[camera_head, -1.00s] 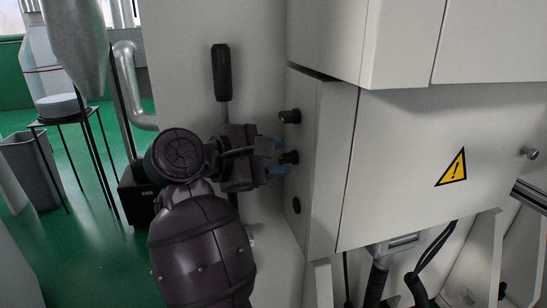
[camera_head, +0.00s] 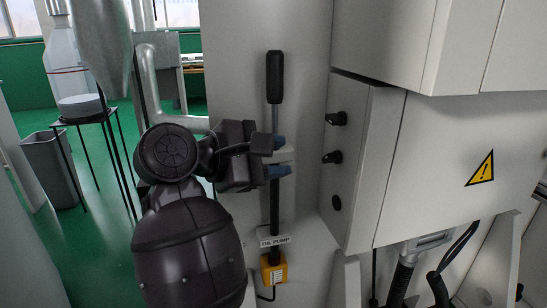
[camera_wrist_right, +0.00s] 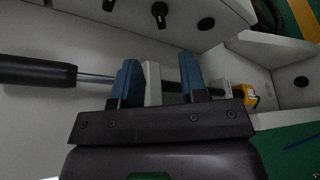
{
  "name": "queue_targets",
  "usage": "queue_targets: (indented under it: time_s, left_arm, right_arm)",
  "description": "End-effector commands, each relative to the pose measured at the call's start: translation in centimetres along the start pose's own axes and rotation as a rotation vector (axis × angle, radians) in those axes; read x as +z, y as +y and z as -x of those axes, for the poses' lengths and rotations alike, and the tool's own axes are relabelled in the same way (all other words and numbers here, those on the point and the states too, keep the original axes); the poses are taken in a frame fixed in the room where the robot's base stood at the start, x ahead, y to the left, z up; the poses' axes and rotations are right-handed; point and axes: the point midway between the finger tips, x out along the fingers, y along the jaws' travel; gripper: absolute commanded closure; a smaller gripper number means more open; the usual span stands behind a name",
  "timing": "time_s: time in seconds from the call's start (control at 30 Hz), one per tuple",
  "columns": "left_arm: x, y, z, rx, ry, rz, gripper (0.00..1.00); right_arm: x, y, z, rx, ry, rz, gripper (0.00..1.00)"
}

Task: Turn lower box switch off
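The grey box (camera_head: 362,165) on the wall carries a black upper switch (camera_head: 336,118), a black lower switch (camera_head: 332,157) and a small round black part (camera_head: 336,202) below them on its left side. The lower switch also shows at the top of the right wrist view (camera_wrist_right: 160,14). My right gripper (camera_head: 279,157) is left of the lower switch, at about its height in the picture, and apart from it. Its blue fingers are spread, also in the wrist view (camera_wrist_right: 160,80). A pale block (camera_wrist_right: 152,84) shows between them; contact cannot be told. My left gripper is not in view.
A black-handled lever (camera_head: 275,78) stands upright behind my right gripper, above an oil pump label (camera_head: 274,240) and a yellow block (camera_head: 274,272). A larger cabinet (camera_head: 385,40) overhangs the box. A stool (camera_head: 88,118) and grey bin (camera_head: 53,168) are at the left.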

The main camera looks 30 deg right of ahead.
Motion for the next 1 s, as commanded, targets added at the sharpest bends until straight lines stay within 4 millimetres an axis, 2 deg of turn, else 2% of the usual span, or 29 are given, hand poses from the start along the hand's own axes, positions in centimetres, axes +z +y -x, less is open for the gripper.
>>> queue_targets:
  time_s: [0.43,0.57,0.8,1.0]
  left_arm:
    - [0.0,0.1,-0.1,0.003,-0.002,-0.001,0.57]
    - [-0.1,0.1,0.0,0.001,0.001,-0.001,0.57]
    - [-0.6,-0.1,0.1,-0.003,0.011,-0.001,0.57]
    - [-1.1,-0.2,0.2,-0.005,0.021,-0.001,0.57]
  right_arm:
    - [0.2,0.0,0.1,0.001,-0.004,0.003,0.61]
    - [0.4,-0.4,-0.8,0.041,-0.059,0.053,0.61]
    - [2.1,-2.1,-3.6,0.251,-0.369,0.359,0.61]
    - [3.2,-3.6,-4.2,0.430,-0.685,0.696,0.61]
